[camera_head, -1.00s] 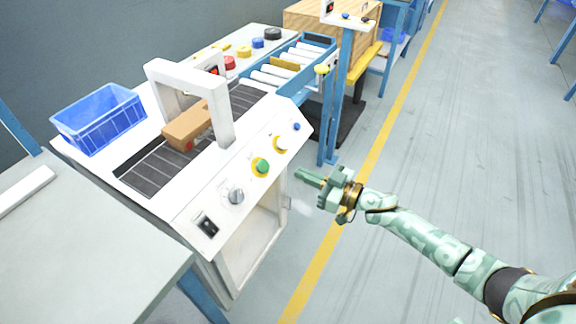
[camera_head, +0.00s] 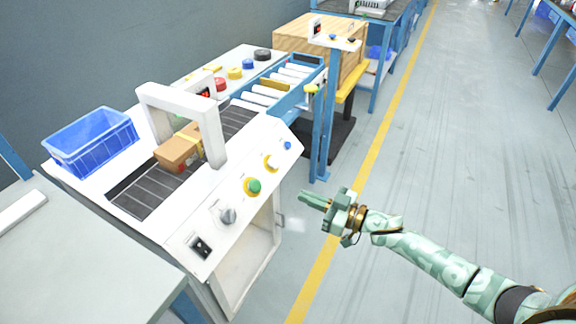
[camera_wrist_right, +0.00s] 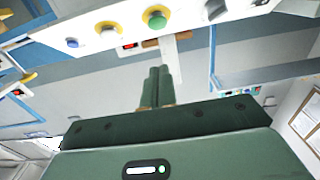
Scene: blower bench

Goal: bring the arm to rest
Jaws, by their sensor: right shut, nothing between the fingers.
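My right gripper (camera_head: 316,201) is shut and empty. It hangs in free air over the floor, to the right of the blower bench (camera_head: 214,262), apart from its front panel. In the right wrist view the two fingers (camera_wrist_right: 157,88) lie side by side, pointing toward the bench front. My right arm (camera_head: 430,258) reaches in from the lower right. My left gripper is not in view. The green button (camera_head: 254,186) on the panel also shows in the right wrist view (camera_wrist_right: 156,18).
A brown box (camera_head: 178,150) sits on the belt at the white arch (camera_head: 212,140). A blue crate (camera_head: 90,142) stands at the left. A blue post (camera_head: 325,120) rises beyond the gripper. Open floor (camera_head: 460,150) lies to the right, past a yellow line (camera_head: 372,155).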

